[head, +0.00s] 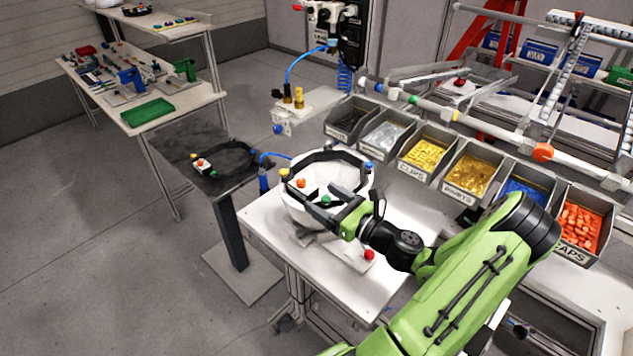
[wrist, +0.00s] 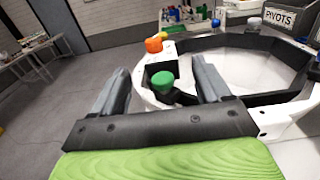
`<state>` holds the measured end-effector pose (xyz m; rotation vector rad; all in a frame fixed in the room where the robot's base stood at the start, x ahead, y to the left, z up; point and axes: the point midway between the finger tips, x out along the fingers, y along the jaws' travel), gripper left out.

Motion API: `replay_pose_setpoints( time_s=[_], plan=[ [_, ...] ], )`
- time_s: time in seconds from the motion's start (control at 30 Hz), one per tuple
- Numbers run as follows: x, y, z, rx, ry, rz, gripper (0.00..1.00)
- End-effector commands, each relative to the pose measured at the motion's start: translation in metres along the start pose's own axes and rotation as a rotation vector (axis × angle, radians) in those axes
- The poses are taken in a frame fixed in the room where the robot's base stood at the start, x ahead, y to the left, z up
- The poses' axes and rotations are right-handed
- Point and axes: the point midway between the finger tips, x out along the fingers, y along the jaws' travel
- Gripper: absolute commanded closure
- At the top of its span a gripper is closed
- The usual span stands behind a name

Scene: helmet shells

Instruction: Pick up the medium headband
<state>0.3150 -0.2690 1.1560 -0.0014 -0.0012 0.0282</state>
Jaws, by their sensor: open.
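A black headband (head: 325,156) lines the rim of a white helmet shell (head: 352,212) on the white worktable. In the wrist view the same headband (wrist: 245,42) shows as a dark ring inside the shell. Its white block with an orange knob (wrist: 154,44) and a green knob (wrist: 163,80) faces my gripper. My gripper (head: 318,198) is open at the shell's near side, its fingers on either side of the green knob. Contact is unclear. Another black headband (head: 238,150) lies on a dark stand to the left. No size marks are readable on either headband.
Part bins (head: 430,155) line the worktable's back right. A tool unit with a blue hose (head: 305,62) hangs behind the shell. A red button (head: 369,255) is at the table's front. The dark stand (head: 192,138) is left. Floor at the lower left is clear.

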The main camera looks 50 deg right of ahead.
Motion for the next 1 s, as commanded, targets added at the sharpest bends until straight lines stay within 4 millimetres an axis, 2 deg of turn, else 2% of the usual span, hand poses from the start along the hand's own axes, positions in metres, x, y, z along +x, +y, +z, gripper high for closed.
replay_pose_setpoints(
  time_s=[0.1,0.17,0.4,0.8,1.0],
  plan=[
    [0.023,0.001,0.000,0.000,0.000,0.004,0.23],
    [0.029,0.001,0.000,0.000,0.000,0.002,0.23],
    [0.031,0.000,-0.001,0.000,0.001,0.000,0.25],
    [0.031,0.000,-0.001,0.000,0.001,0.000,0.86],
    [0.031,0.000,0.000,-0.001,0.000,0.000,0.86]
  ],
)
